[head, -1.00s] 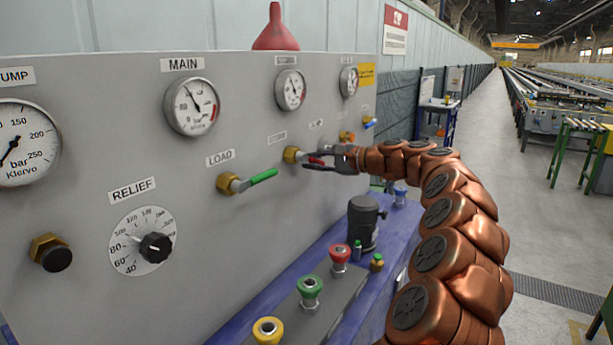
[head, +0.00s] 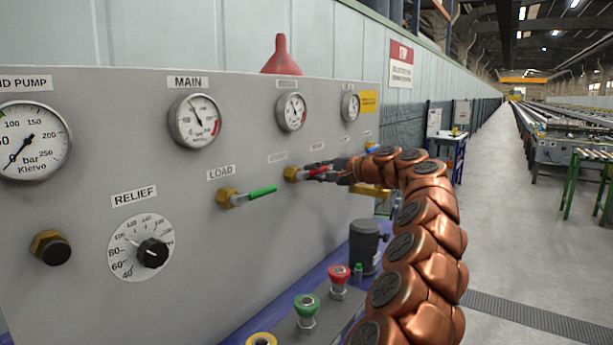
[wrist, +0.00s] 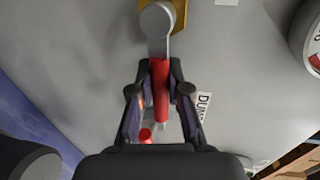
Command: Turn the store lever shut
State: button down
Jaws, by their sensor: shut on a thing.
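The red-handled lever (head: 318,172) sits on a brass valve (head: 292,174) on the grey panel, just right of the green LOAD lever (head: 262,191). It points right, roughly level along the panel. The label above its valve is too small to read. My gripper (head: 338,172) has its jaws shut on the red handle. In the wrist view the red handle (wrist: 160,90) runs between the two fingers, down from its grey hub (wrist: 156,20). The gripper hides part of the handle's outer end.
A panel label reading DUMP (wrist: 203,104) lies beside the fingers in the wrist view. Gauges and the RELIEF knob (head: 152,252) are on the panel. Red (head: 339,275) and green (head: 307,305) couplings and a dark cylinder (head: 364,246) stand below. The aisle to the right is clear.

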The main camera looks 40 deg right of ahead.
jog(key=c, duration=1.1)
grip_release()
jog(key=shift+s, duration=0.15)
jog(key=v, duration=1.1)
jog(key=shift+s+d+r, duration=0.1)
jog(key=shift+s+r, duration=0.05)
jog(key=shift+s, duration=0.25)
